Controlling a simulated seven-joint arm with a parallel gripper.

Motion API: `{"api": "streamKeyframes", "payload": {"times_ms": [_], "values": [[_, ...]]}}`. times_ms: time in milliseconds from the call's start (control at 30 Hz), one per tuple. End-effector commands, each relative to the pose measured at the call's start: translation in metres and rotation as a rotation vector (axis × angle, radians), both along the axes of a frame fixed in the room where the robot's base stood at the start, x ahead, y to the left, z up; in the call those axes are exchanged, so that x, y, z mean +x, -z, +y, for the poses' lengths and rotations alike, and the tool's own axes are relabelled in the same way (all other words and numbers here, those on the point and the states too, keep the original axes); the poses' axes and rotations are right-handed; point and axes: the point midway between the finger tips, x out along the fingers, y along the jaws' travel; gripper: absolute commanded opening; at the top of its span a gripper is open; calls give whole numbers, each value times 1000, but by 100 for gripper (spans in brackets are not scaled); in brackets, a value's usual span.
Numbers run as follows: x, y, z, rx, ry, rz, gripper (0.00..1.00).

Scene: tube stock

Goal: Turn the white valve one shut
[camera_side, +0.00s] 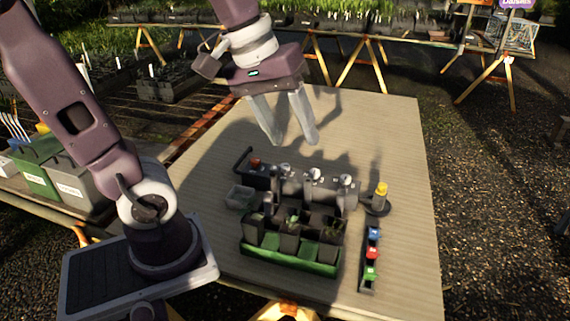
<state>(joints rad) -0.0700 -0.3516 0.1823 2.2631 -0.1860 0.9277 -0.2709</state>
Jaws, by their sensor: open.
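A dark grey valve manifold (292,188) lies across the middle of the board, with several small knobs on top. White knobs show at its left middle (287,170), centre (315,173) and right (346,180). Any numbers on them are too small to read, so I cannot tell which is valve one or how far each is turned.
A green tray (288,265) with dark compartments stands in front of the manifold. A yellow-topped post (381,190) and a narrow rack (369,275) with blue, red and green pieces are at the right. The back of the board is clear.

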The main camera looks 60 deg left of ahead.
Motion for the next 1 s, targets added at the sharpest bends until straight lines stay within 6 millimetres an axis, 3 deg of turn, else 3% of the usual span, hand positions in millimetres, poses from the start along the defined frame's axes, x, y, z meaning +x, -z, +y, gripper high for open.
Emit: {"api": "streamKeyframes", "payload": {"times_ms": [33, 100, 167, 233, 300, 400, 500, 667, 1000], "values": [[34, 7, 22, -89, -192, 73, 52], [78, 23, 59, -196, -478, 158, 52], [110, 45, 97, -261, -724, 223, 52], [140, 80, 148, -307, -1007, 283, 52], [159, 121, 199, -323, -1274, 328, 52], [168, 179, 263, -307, -1585, 356, 52], [165, 223, 304, -274, -1787, 362, 52], [161, 255, 330, -247, -1914, 357, 52], [161, 315, 329, -246, -1917, 359, 52]]}}
